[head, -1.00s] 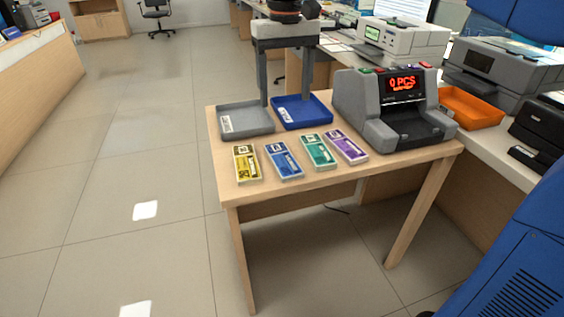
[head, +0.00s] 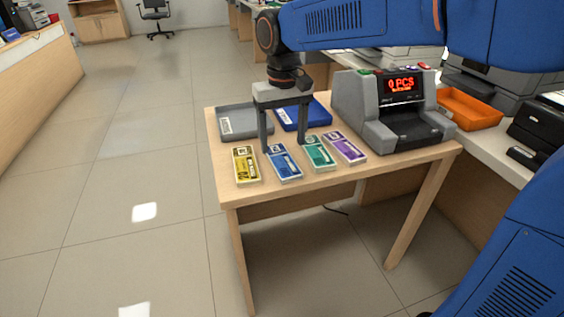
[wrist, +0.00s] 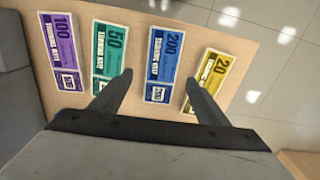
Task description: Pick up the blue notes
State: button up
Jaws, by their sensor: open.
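The blue notes (head: 283,164) lie flat on the small wooden table, between the yellow notes (head: 245,165) and the green notes (head: 319,153). The purple notes (head: 345,147) lie at the right end of the row. My gripper (head: 283,148) is open and empty, pointing down over the far end of the blue notes. In the wrist view, the blue notes (wrist: 162,65), marked 200, show between and beyond the two fingers (wrist: 158,80). One finger is near the yellow notes (wrist: 219,82), the other near the green notes (wrist: 110,55).
A grey tray (head: 240,133) and a blue tray (head: 318,113) stand behind the notes. A note counter (head: 391,108) reading 0 PCS stands at the right of the table. An orange tray (head: 470,108) sits on the adjoining counter. The table's front strip is clear.

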aim_at(282, 160)
notch_tip(282, 160, down, 5)
jog(key=shift+s+a+r, duration=0.1)
dwell(0.3)
jog(key=c, duration=1.1)
jog(key=shift+c, duration=0.2)
jog(key=shift+r, duration=0.1)
